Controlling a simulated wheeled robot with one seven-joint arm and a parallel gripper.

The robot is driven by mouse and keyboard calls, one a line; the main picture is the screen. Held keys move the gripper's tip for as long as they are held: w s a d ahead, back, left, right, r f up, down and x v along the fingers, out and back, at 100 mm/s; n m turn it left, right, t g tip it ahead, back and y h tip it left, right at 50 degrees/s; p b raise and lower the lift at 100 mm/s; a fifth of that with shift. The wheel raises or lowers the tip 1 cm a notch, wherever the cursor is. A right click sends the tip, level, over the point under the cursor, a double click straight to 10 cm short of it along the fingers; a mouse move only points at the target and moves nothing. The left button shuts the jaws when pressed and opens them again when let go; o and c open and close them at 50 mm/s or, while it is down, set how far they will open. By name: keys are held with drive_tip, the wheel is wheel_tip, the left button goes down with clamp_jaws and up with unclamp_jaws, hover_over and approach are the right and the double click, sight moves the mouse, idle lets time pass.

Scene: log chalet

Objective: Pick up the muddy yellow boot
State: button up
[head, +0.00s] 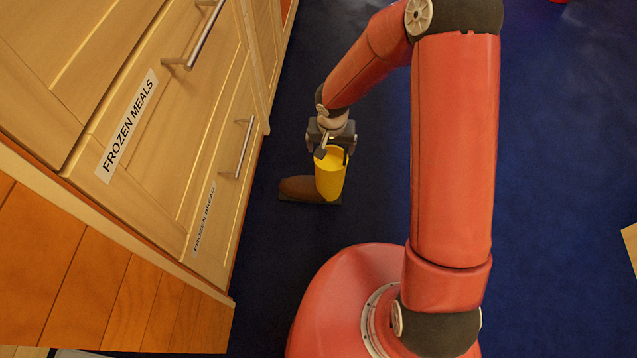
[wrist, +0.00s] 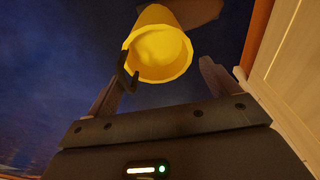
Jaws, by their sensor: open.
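The muddy yellow boot (head: 330,175) stands upright on the blue floor in the head view, its yellow shaft up and its brown, muddy foot pointing left towards the drawers. My gripper (head: 331,155) is just above and at the top of the shaft, with its fingers spread. In the wrist view the round yellow opening of the boot (wrist: 158,52) lies ahead, between and beyond the two fingers of my gripper (wrist: 165,80). The left finger looks close to the rim; I cannot tell whether it touches. Part of the rim is hidden behind the gripper in the head view.
Wooden drawer fronts (head: 150,120) with metal handles, labelled "FROZEN MEALS" and "FROZEN BREAD", stand close on the left of the boot. The blue floor (head: 560,180) is open to the right. A pale wooden edge (head: 631,243) shows at the far right.

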sight(331, 159)
drive_tip(key=f, duration=0.2)
drive_tip(key=f+b, duration=0.1)
drive_tip(key=f, duration=0.2)
drive_tip(key=shift+s+d+f, duration=0.1)
drive_tip(key=shift+s+f, duration=0.1)
drive_tip(key=shift+f, duration=0.1)
drive_tip(key=shift+c, duration=0.3)
drive_tip(key=c, duration=1.7)
